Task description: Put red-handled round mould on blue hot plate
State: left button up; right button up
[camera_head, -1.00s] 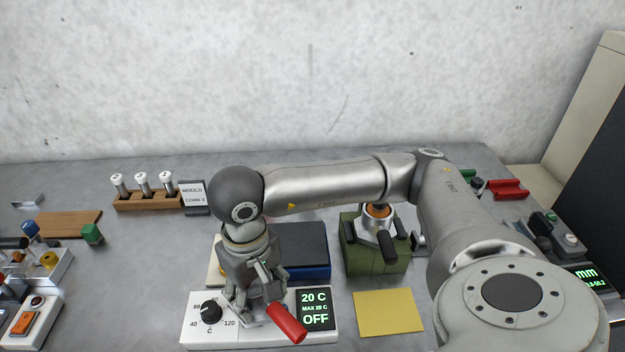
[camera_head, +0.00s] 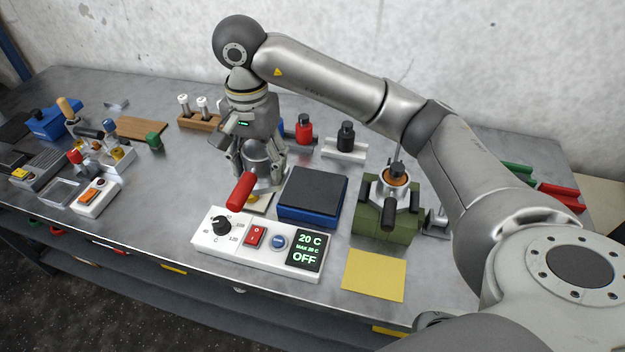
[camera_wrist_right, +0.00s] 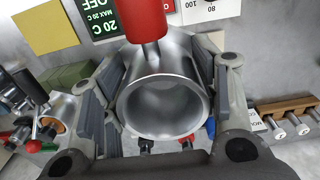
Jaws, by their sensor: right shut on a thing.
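My right gripper (camera_head: 262,165) is shut on the red-handled round mould, a silver cylinder (camera_head: 258,156) with a red handle (camera_head: 241,191) pointing to the lower left in the head view. In the right wrist view the mould's open round end (camera_wrist_right: 163,105) sits between both fingers, with its red handle (camera_wrist_right: 146,18) at the top. The blue hot plate (camera_head: 312,190), with a dark flat top, stands just right of the mould; its top is bare. The mould is apart from the plate; its height above the table is hard to tell. My left gripper is not in view.
A white control box (camera_head: 262,248) reading OFF stands in front of the hot plate. A green block with a metal mould (camera_head: 385,222) stands to the right, behind a yellow sheet (camera_head: 375,275). Red and black weights stand behind. A wooden rack (camera_head: 200,122) stands at the back left.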

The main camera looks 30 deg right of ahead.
jog(key=d+f+p, duration=0.1)
jog(key=d+f, duration=0.1)
jog(key=d, duration=0.2)
jog(key=w+d+f+p, duration=0.1)
jog(key=d+f, duration=0.2)
jog(key=d, duration=0.1)
jog(key=d+f+p, duration=0.2)
jog(key=d+f, duration=0.1)
jog(key=d, duration=0.1)
jog(key=shift+w, duration=0.25)
jog(key=shift+d+f, duration=0.4)
jog(key=shift+f, duration=0.05)
jog(key=f+p, duration=0.2)
jog(key=shift+d+f, duration=0.2)
jog(key=shift+f, duration=0.15)
jog(key=shift+w+f+p, duration=0.1)
jog(key=shift+f+p, duration=0.2)
jog(key=shift+f, duration=0.15)
jog(key=shift+f, duration=0.1)
